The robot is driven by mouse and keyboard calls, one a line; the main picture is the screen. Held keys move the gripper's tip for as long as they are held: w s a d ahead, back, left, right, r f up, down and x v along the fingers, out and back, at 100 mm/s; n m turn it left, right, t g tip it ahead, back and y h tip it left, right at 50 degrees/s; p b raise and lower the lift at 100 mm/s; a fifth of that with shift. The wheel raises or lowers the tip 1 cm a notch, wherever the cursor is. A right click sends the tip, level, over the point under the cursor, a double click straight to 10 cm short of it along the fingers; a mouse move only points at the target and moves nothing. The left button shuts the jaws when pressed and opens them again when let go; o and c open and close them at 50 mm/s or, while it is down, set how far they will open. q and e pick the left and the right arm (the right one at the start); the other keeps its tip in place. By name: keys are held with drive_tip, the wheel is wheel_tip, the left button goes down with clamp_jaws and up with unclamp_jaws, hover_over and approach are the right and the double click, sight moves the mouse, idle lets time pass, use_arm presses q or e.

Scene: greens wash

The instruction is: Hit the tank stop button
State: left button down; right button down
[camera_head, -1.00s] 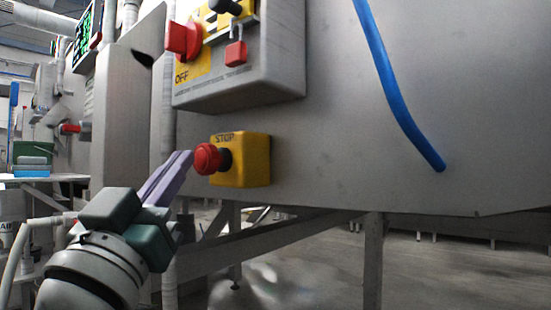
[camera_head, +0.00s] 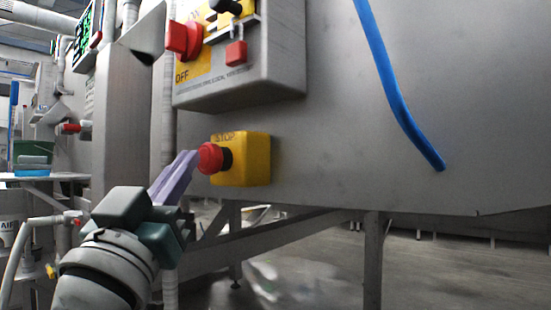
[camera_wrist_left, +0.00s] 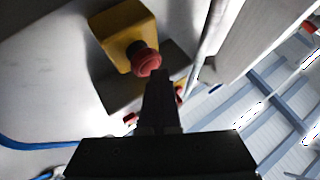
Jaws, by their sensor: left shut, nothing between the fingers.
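The stop button is a red mushroom head (camera_head: 210,158) on a yellow box (camera_head: 243,160) marked STOP, fixed to the grey tank wall. In the left wrist view the red button (camera_wrist_left: 147,62) and yellow box (camera_wrist_left: 122,28) show just beyond the fingertips. My left gripper (camera_head: 190,156) has lilac fingers that are shut and empty. Its tips are close to the button's front, at about its height; I cannot tell whether they touch. The fingers also show dark in the left wrist view (camera_wrist_left: 158,80). My right gripper is not in view.
Above the button is a grey control box (camera_head: 250,75) with a red OFF knob (camera_head: 184,39) and a red padlock (camera_head: 236,53). A blue hose (camera_head: 396,100) hangs on the tank wall. Steel legs (camera_head: 373,260) stand below. A table with a green bin (camera_head: 33,152) is far left.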

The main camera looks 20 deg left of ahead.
use_arm(q)
drive_tip(key=shift+s, duration=0.1)
drive_tip(key=shift+s+a+p, duration=0.3)
drive_tip(key=shift+s+p, duration=0.1)
drive_tip(key=shift+s, duration=0.25)
drive_tip(key=shift+s, duration=0.1)
drive_tip(key=s, duration=0.1)
drive_tip(key=s+a+p, duration=0.1)
drive_tip(key=s, duration=0.1)
drive_tip(key=s+a, duration=0.1)
drive_tip(key=shift+s, duration=0.2)
idle(0.6)
